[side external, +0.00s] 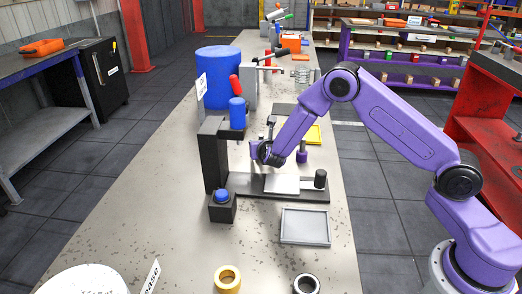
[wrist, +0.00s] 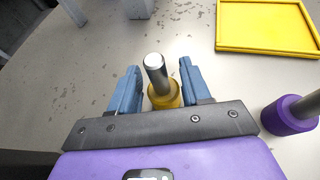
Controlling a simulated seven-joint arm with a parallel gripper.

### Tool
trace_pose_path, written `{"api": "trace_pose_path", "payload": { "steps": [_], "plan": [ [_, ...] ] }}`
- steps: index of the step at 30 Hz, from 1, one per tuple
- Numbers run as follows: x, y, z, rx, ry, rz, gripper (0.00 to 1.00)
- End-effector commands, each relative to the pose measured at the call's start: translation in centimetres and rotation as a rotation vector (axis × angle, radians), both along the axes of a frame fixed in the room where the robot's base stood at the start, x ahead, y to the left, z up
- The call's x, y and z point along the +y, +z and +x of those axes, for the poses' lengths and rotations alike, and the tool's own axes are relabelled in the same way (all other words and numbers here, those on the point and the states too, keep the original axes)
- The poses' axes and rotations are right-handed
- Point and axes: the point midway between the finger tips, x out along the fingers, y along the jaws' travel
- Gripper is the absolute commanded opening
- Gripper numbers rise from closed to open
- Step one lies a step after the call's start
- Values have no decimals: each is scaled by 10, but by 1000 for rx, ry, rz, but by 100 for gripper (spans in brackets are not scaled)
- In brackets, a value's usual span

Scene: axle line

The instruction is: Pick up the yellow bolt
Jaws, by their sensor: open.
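The yellow bolt (wrist: 166,98) stands upright in the wrist view, with a yellow head at the bottom and a bare metal shank pointing up. My gripper (wrist: 159,68) has its two blue fingers apart, one on each side of the bolt. A gap shows between the bolt and each finger, and the lower part of the head is partly hidden by the gripper body. In the side external view my gripper (side external: 264,152) is low over the bench behind the black press, and I cannot make out the yellow bolt there.
A purple bolt (wrist: 290,112) stands to the right of my gripper; it also shows in the side view (side external: 302,156). A yellow tray (wrist: 268,27) lies beyond it. The black press (side external: 213,160) stands close to my gripper. A grey tray (side external: 306,227) lies nearer the camera.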

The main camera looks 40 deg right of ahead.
Motion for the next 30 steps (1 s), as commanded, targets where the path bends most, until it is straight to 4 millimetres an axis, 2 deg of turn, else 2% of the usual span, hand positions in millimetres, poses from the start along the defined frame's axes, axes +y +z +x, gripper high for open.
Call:
{"api": "trace_pose_path", "payload": {
  "steps": [6, 14, 17, 18, 19, 30],
  "plan": [
    [-9, -8, 16, 1, -2, 1, 47],
    [-10, -8, 18, 0, -1, 0, 47],
    [-10, -8, 18, 0, -1, 0, 18],
    [-10, -9, 18, 1, -1, 1, 5],
    [-10, -9, 17, 1, -1, 0, 0],
    [-9, -9, 17, 5, 0, 0, 0]
  ]
}}
